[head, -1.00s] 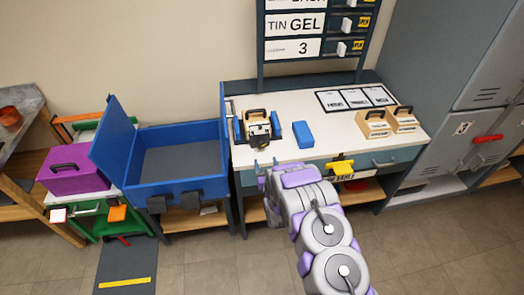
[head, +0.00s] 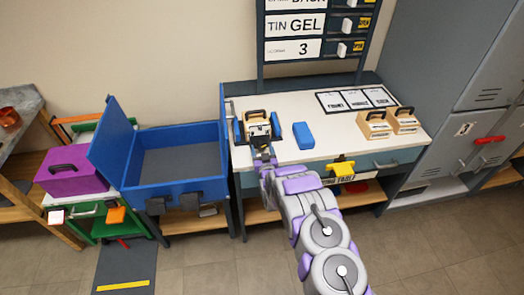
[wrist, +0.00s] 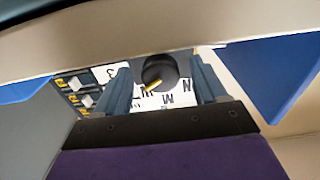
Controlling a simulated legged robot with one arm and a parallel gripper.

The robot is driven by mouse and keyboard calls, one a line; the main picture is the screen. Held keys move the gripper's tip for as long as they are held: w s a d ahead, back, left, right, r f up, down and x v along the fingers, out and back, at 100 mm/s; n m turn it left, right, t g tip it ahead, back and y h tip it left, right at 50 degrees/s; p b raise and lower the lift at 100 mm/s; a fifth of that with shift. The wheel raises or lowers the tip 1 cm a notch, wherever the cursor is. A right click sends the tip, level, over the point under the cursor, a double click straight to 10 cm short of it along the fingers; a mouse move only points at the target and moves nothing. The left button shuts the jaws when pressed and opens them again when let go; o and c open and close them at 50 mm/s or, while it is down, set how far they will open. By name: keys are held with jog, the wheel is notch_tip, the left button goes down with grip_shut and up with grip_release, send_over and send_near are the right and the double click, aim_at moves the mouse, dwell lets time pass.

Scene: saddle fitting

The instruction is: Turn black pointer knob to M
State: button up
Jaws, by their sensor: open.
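In the wrist view a round black knob (wrist: 160,72) with a yellow pointer mark (wrist: 152,87) sits against a white lettered plate (wrist: 168,100). The mark points down and to the left. A letter that reads as M shows just below the knob, with other partly hidden letters on either side. My gripper (wrist: 163,84) is open, with one blue-grey finger on each side of the knob in the picture; I cannot tell whether they touch it. In the head view my gripper (head: 263,153) is at the front of a wooden block with a black handle (head: 257,118); the knob is not clear there.
A blue block (head: 303,136) lies right of the handled block on the white table (head: 330,150). Two wooden boxes (head: 374,124) stand farther right. A blue open bin (head: 180,160) stands to the left, and a sign board (head: 293,48) stands behind.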

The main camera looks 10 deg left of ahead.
jog(key=c, duration=1)
jog(key=shift+c, duration=0.2)
jog(key=shift+n, duration=0.3)
jog(key=n+p, duration=0.1)
jog(key=n, duration=0.4)
jog(key=shift+n, duration=0.3)
jog(key=n, duration=0.5)
jog(key=shift+n+p, duration=0.3)
